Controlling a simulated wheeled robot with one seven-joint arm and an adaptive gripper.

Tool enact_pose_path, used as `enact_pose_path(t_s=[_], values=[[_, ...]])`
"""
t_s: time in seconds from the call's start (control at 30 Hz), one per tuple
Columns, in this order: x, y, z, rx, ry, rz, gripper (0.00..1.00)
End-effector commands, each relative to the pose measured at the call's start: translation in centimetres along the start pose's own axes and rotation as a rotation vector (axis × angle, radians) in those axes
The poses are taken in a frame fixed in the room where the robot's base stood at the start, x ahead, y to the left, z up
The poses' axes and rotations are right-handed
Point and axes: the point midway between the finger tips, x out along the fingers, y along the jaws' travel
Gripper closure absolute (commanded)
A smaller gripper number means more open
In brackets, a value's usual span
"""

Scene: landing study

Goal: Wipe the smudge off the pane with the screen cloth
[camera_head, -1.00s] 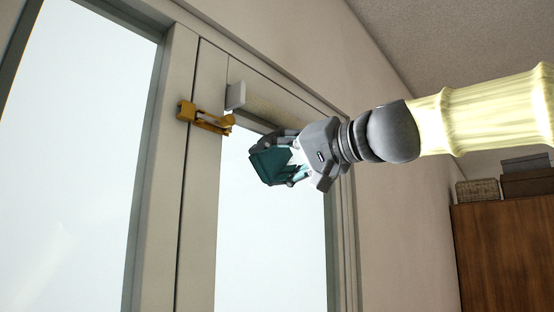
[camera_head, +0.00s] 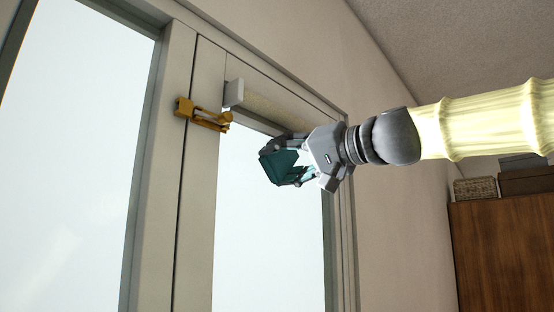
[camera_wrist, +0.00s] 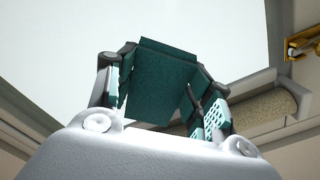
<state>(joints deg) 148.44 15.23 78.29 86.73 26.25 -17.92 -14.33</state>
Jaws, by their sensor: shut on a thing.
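My gripper (camera_head: 285,160) is shut on the dark teal screen cloth (camera_head: 279,167), in front of the upper part of the right-hand pane (camera_head: 262,240). In the wrist view the cloth (camera_wrist: 158,85) is a folded block between the two fingers, with the bright pane (camera_wrist: 60,50) behind it. I cannot tell whether the cloth touches the glass. No smudge can be made out on the pane in either view.
A brass-coloured latch (camera_head: 203,115) sits on the frame left of the pane. A pale roller with a white end cap (camera_head: 234,93) runs along the top of the pane, close above my gripper. A wooden cabinet (camera_head: 505,255) with baskets stands at the right.

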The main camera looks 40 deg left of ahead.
Motion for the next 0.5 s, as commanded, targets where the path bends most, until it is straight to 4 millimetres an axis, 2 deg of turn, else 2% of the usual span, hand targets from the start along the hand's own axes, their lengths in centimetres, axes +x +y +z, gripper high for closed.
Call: enact_pose_path(t_s=[0.5], values=[[0.2,1.7,-1.7,0.000,0.001,0.000,0.76]])
